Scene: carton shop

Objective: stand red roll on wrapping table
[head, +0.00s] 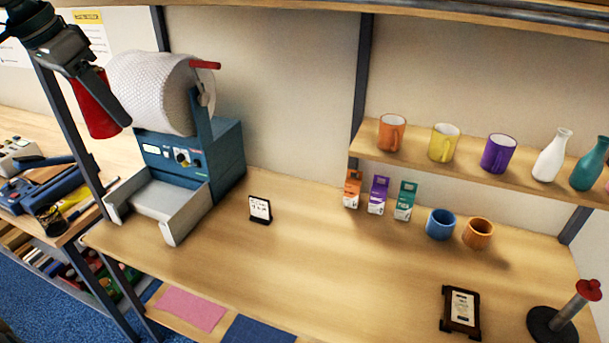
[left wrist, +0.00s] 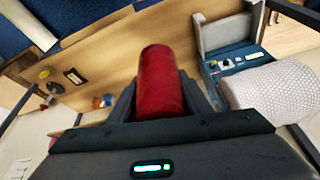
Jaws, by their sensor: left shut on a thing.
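My left gripper (head: 81,67) is raised at the upper left of the head view. It is shut on the red roll (head: 95,104), which hangs tilted below the fingers, in the air left of the bubble-wrap roll. In the left wrist view the red roll (left wrist: 161,82) sits between the two dark fingers. The wrapping table (head: 320,255) is a light wooden bench with a wide bare top; it also shows in the left wrist view (left wrist: 115,55). My right gripper is in neither view.
A blue dispenser (head: 190,160) with a large bubble-wrap roll (head: 150,90) stands at the table's left. A small sign (head: 260,209), small boxes (head: 377,195), a blue mug (head: 440,224), a black frame (head: 461,311) and a spindle stand (head: 555,322) occupy the top. Mugs and vases line the shelf (head: 470,176).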

